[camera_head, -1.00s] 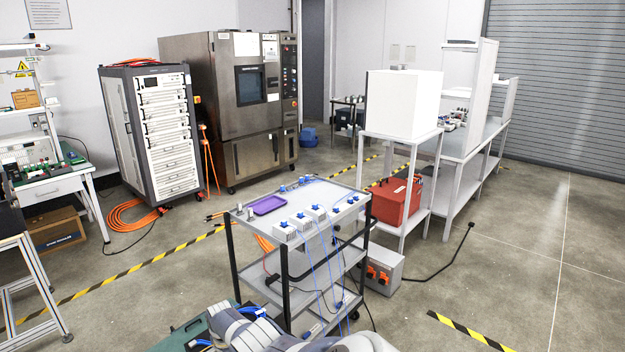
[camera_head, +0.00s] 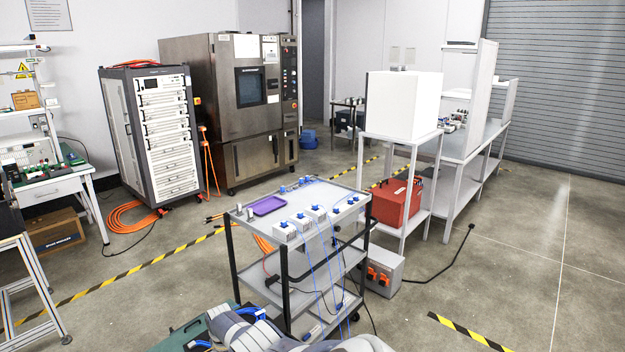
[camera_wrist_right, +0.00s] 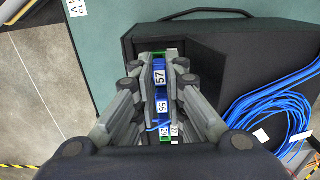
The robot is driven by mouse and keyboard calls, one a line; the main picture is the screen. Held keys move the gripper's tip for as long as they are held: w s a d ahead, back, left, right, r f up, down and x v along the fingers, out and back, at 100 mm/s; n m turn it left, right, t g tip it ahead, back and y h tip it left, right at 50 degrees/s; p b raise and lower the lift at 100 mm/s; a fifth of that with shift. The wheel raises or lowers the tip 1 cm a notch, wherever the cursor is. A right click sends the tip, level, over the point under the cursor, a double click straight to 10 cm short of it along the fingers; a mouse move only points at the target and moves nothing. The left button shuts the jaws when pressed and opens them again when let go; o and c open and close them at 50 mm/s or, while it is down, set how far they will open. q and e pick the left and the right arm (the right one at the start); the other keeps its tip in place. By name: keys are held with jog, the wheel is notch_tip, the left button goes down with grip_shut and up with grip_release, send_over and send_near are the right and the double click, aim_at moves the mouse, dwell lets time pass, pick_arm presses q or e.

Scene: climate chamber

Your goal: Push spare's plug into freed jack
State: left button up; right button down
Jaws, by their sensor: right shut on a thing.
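My right gripper (camera_wrist_right: 160,88) is in the middle of the right wrist view, its grey fingers shut on a blue plug with a white label 57 (camera_wrist_right: 159,77). A blue piece labelled 56 (camera_wrist_right: 163,106) and further labels show between the fingers below it. Green bits show at both ends of this row. The row lies at a black box (camera_wrist_right: 240,45); the jack itself is hidden, and I cannot tell how far the plug is in. A coil of blue cable (camera_wrist_right: 270,115) with white tags lies on the right. My left gripper is not in view.
The black box lies against a green surface (camera_wrist_right: 95,45). In the head view, a grey cart (camera_head: 335,228) with a purple tray (camera_head: 269,205) and several white boxes with blue tops stands beyond my arm. Blue cables hang over its side. Open floor lies right.

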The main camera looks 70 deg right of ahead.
jog(key=shift+f+b, duration=0.45)
dwell(0.5)
jog(key=c, duration=1.6)
grip_release()
jog(key=shift+o, duration=0.2)
jog(key=shift+r, duration=0.1)
notch_tip(320, 180, up, 12)
